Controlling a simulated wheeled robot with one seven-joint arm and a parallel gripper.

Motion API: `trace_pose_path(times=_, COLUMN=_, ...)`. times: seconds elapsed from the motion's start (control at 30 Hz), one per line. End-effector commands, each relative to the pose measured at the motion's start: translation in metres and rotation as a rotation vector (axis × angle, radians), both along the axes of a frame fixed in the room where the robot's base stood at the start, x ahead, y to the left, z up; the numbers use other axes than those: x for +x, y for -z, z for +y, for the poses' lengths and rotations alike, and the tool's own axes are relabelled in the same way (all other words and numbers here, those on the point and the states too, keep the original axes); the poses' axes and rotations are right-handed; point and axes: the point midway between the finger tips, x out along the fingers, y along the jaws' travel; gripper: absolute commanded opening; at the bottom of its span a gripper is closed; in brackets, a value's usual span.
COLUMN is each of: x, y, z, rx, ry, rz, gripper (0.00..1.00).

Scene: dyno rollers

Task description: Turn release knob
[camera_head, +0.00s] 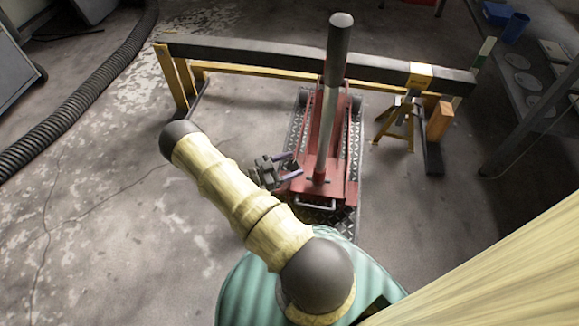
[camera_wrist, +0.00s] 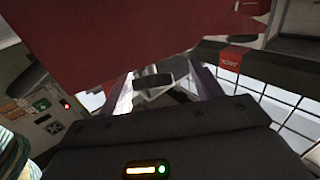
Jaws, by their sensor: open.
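The red floor jack (camera_head: 348,182) stands on a tread-plate base, its long grey handle (camera_head: 331,90) upright with a dark grip on top. My gripper (camera_head: 292,167) is at the left side of the jack, low down, with its fingers pointing at the red frame. In the wrist view the red side of the jack (camera_wrist: 120,35) fills the top. A small dark knob-like piece (camera_wrist: 152,79) shows between my open fingers (camera_wrist: 160,84), under the red edge. I cannot tell whether the fingers touch it. In the head view the knob cannot be made out.
A dark beam (camera_head: 260,52) on yellow supports runs behind the jack. A yellow jack stand (camera_head: 397,126) is at its right. A ribbed black hose (camera_head: 95,100) lies at the left. A shelf (camera_head: 535,85) stands at the right.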

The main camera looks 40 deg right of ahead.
Motion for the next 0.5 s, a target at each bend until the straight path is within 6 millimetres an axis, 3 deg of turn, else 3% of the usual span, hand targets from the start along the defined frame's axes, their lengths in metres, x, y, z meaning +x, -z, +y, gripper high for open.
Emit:
trace_pose_path(times=0.2, x=0.0001, y=-0.0004, z=0.0001, rx=0.000, ry=0.000, rz=0.000, gripper=0.63)
trace_pose_path(times=0.4, x=0.0015, y=-0.0002, z=0.0002, rx=0.001, ry=-0.004, rz=-0.001, gripper=0.24)
trace_pose_path(times=0.5, x=0.0028, y=-0.0005, z=0.0006, rx=0.001, ry=-0.006, rz=-0.003, gripper=0.20)
